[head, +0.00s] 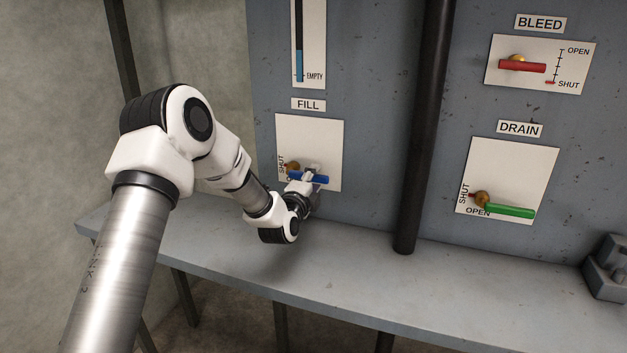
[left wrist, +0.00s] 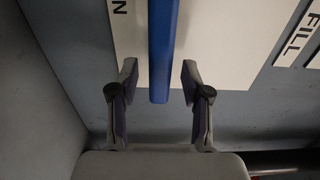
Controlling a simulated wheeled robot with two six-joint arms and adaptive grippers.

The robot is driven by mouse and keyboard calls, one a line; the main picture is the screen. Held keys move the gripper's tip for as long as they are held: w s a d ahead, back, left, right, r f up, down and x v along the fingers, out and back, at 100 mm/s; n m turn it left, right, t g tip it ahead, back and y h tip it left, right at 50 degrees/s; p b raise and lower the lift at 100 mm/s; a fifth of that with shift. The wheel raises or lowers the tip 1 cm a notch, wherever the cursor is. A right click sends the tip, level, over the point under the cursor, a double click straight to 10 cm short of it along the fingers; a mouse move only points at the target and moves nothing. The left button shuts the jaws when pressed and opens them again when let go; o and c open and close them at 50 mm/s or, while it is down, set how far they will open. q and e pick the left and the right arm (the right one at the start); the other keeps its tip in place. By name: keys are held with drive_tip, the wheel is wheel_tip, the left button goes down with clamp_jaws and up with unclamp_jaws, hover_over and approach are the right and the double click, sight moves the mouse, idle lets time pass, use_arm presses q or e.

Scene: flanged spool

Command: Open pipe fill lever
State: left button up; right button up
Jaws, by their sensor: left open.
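The blue fill lever (head: 319,180) sits on a white plate (head: 310,140) under the FILL label and points right from its brass pivot (head: 292,167), roughly level. SHUT is printed at the plate's left edge; lettering below the lever is hidden by my arm. My left gripper (head: 307,175) is at the lever. In the left wrist view, the open fingers (left wrist: 157,88) stand on either side of the blue lever (left wrist: 163,45), with gaps on both sides. The lever's free end lies between the fingertips. My right gripper is out of view.
A dark vertical pipe (head: 425,130) stands right of the fill plate. Beyond it are the red bleed lever (head: 522,67) and green drain lever (head: 510,211). A gauge (head: 310,40) with a blue column is above. A grey shelf (head: 350,290) runs below.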

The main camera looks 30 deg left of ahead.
use_arm(q)
drive_tip(key=shift+s, duration=0.1)
clamp_jaws()
drive_tip(key=shift+r, duration=0.1)
drive_tip(key=shift+s+a+r+n, duration=0.3)
drive_tip(key=shift+a+r+n, duration=0.9)
drive_tip(key=shift+n, duration=1.85)
drive_tip(key=shift+s+a+r+n, duration=0.25)
drive_tip(key=shift+a+r+n, duration=1)
drive_tip(key=shift+n, duration=1.75)
drive_tip(key=shift+s+a+r+n, duration=0.3)
drive_tip(key=shift+a+r+n, duration=0.9)
drive_tip(key=shift+n, duration=1.85)
